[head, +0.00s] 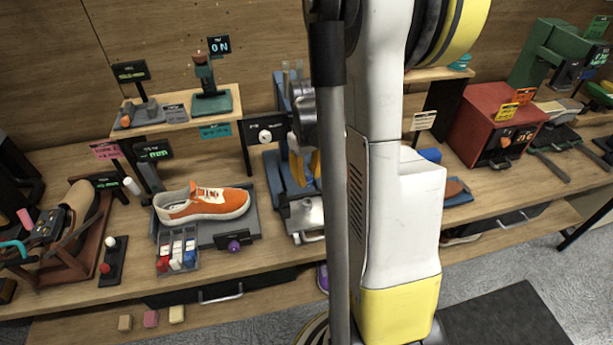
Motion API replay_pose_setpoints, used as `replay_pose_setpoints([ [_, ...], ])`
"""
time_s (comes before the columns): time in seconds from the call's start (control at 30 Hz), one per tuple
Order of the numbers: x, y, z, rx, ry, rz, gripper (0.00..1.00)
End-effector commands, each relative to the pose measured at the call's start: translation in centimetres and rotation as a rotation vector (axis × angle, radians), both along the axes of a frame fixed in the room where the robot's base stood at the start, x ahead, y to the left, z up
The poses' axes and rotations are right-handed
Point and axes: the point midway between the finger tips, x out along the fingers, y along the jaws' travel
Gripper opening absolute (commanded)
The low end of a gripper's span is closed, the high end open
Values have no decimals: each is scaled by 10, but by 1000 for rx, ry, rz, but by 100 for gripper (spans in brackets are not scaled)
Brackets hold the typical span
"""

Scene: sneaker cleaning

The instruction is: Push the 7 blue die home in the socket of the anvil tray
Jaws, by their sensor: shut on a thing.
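My gripper cannot be made out in the head view; my own large white and yellow body parts cover the middle of the picture. A grey compartment tray (164,268) with small red, white and blue blocks stands at the front of the bench, left of centre. A blue block (190,258) shows in its right part; I cannot read a number on it. A blue machine with a pale metal block (306,213) at its front stands just left of my column, partly hidden. I cannot tell whether this is the anvil tray, and no socket is clear.
An orange sneaker (203,204) rests on a grey stand behind the compartment tray. A purple knob (234,246) sits at the stand's front. A red box machine (494,121) stands at the right. Small blocks (150,318) lie on the lower shelf. Bare bench top shows along the front edge.

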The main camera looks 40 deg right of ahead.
Motion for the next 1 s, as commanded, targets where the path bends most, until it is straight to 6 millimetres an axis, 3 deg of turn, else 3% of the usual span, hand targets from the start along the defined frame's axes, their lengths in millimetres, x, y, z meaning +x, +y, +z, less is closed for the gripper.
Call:
replay_pose_setpoints([
  [0.63,0,0,-54,0,0,0,0],
  [1.0,0,0,-58,0,0,0,0],
])
